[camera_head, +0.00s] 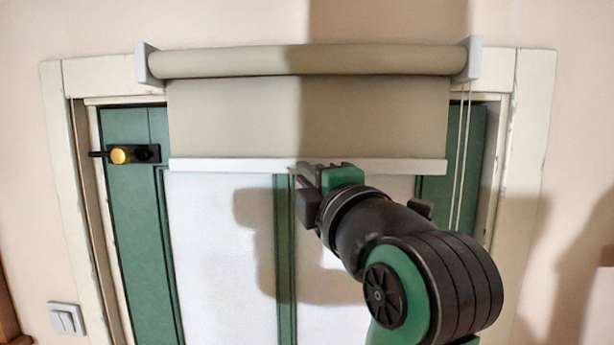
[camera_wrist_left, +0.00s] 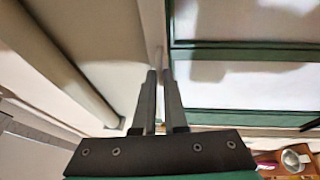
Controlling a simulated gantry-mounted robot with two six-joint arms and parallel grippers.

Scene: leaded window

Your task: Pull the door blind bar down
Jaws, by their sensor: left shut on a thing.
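The white blind bar (camera_head: 230,165) runs level along the bottom edge of the beige blind fabric (camera_head: 235,115). The fabric hangs a short way down from its roller (camera_head: 300,60), over the top of the green door (camera_head: 135,215). My left gripper (camera_head: 305,172) is at the middle of the bar and shut on it. In the left wrist view the narrow fingers (camera_wrist_left: 158,82) close around the bar (camera_wrist_left: 154,28), which runs away upward between them. The fingers and wrist hide a small part of the bar. My right gripper is not in view.
A dark handle with a yellow knob (camera_head: 120,155) sticks out at the door's upper left. Blind cords (camera_head: 461,160) hang at the right. A light switch (camera_head: 66,318) is on the left wall. Below the bar, the pale door panels (camera_head: 215,245) are uncovered.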

